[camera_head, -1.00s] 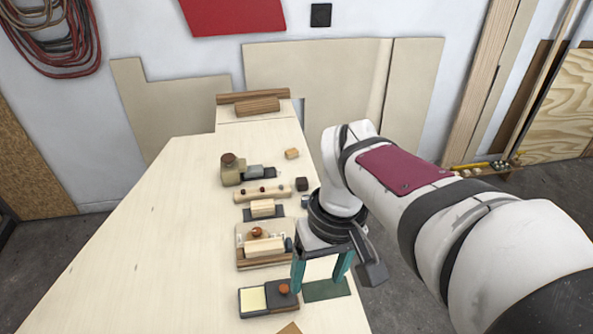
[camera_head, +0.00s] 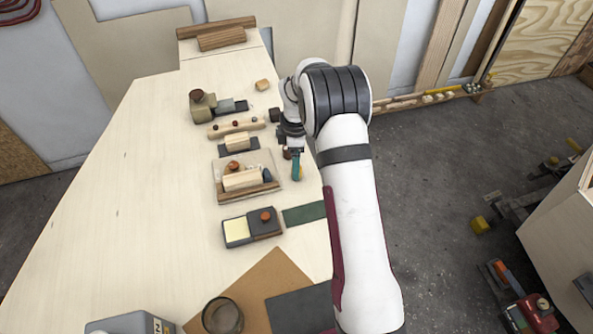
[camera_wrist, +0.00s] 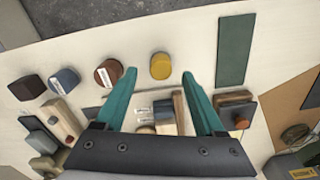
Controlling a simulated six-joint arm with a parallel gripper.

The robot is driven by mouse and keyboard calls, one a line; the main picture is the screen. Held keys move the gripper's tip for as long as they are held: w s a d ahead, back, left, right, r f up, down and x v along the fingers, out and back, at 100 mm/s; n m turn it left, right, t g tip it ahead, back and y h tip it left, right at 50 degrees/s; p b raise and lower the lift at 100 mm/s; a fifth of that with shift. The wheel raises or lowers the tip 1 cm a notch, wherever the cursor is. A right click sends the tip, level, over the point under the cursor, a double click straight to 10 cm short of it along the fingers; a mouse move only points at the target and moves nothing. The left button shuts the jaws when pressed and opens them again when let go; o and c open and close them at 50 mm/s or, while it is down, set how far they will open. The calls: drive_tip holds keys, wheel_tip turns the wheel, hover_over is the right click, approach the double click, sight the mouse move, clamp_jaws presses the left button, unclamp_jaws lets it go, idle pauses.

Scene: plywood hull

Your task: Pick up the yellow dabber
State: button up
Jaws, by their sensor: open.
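The yellow dabber (camera_wrist: 160,66) is a short round piece with a yellow top, standing on the pale bench in the wrist view. It shows between the two teal fingertips of my open gripper (camera_wrist: 160,76), a little beyond their line. The fingers look empty, and I cannot tell how high they are above it. In the head view my gripper (camera_head: 297,174) hangs over the bench's right edge area, and I cannot make out the yellow dabber there. A brown dabber (camera_wrist: 108,72) stands just left of the left finger, with a blue one (camera_wrist: 64,80) farther left.
A dark green strip (camera_head: 304,214) lies nearer on the bench; it also shows right of the fingers in the wrist view (camera_wrist: 235,50). A board with a wooden block (camera_head: 220,190) is left of my gripper. A two-part pad box (camera_head: 236,231) sits nearer. The bench's left side is clear.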

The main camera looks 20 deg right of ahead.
wheel_tip(320, 180, down, 4)
drive_tip(key=shift+s+d+r, duration=0.1)
drive_tip(key=shift+d+r, duration=0.05)
drive_tip(key=shift+r, duration=0.05)
clamp_jaws()
drive_tip(key=shift+r, duration=0.1)
drive_tip(key=shift+r, duration=0.4)
drive_tip(key=r, duration=0.1)
drive_tip(key=d+r, duration=0.1)
drive_tip(key=r, duration=0.2)
drive_tip(key=shift+s+d, duration=0.15)
drive_tip(key=shift+s, duration=0.25)
drive_tip(key=s+d+r, duration=0.6)
drive_tip(key=d, duration=0.2)
drive_tip(key=shift+s, duration=0.2)
drive_tip(key=c, duration=0.6)
unclamp_jaws()
clamp_jaws()
